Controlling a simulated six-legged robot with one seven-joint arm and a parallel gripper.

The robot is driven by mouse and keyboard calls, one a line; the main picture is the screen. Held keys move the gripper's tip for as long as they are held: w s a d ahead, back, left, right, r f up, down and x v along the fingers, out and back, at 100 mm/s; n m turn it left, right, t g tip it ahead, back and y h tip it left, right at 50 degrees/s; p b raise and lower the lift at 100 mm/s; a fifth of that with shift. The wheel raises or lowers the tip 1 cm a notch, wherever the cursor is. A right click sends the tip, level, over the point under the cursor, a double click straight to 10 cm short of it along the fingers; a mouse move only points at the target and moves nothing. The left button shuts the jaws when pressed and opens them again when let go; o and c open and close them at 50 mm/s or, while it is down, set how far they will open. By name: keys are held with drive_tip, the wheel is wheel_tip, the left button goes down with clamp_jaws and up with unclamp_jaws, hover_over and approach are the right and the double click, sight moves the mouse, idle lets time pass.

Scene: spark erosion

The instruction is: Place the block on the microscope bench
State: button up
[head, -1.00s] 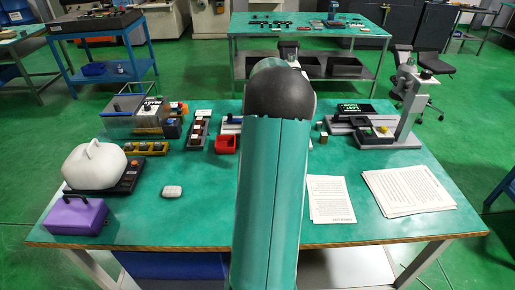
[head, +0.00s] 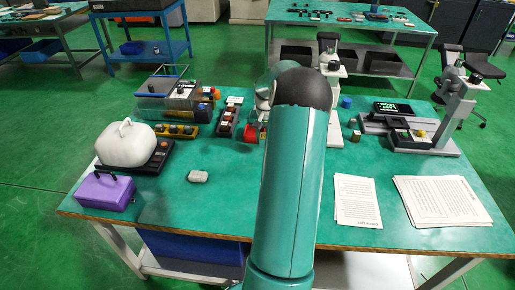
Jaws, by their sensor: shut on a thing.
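The green-topped bench (head: 225,215) in front of me carries a white microscope-like stand (head: 333,75) with a black top, partly behind my arm. A second grey stand with a column (head: 452,112) is at the right. My teal arm reaches forward over the middle of the bench, its dark elbow joint blocking the view beyond. My gripper and anything in it are hidden behind the arm.
A white rounded case (head: 125,143), a purple box (head: 103,192) and a small grey item (head: 198,176) occupy the left. Paper sheets (head: 442,202) lie at the front right. The bench's front left middle is clear.

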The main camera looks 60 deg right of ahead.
sight(256, 155)
drive_tip(key=w+f, duration=0.1)
drive_tip(key=f, duration=0.1)
drive_tip(key=w+f, duration=0.1)
drive_tip(key=w, duration=0.1)
drive_tip(key=shift+a+f, duration=0.2)
drive_tip(key=shift+f, duration=0.15)
drive_tip(key=shift+w+f, duration=0.2)
drive_tip(key=shift+f, duration=0.7)
drive_tip(key=shift+w+f, duration=0.15)
drive_tip(key=shift+f, duration=0.75)
drive_tip(key=shift+f, duration=0.1)
drive_tip(key=o, duration=1.2)
drive_tip(key=shift+f, duration=0.1)
drive_tip(key=shift+c, duration=0.2)
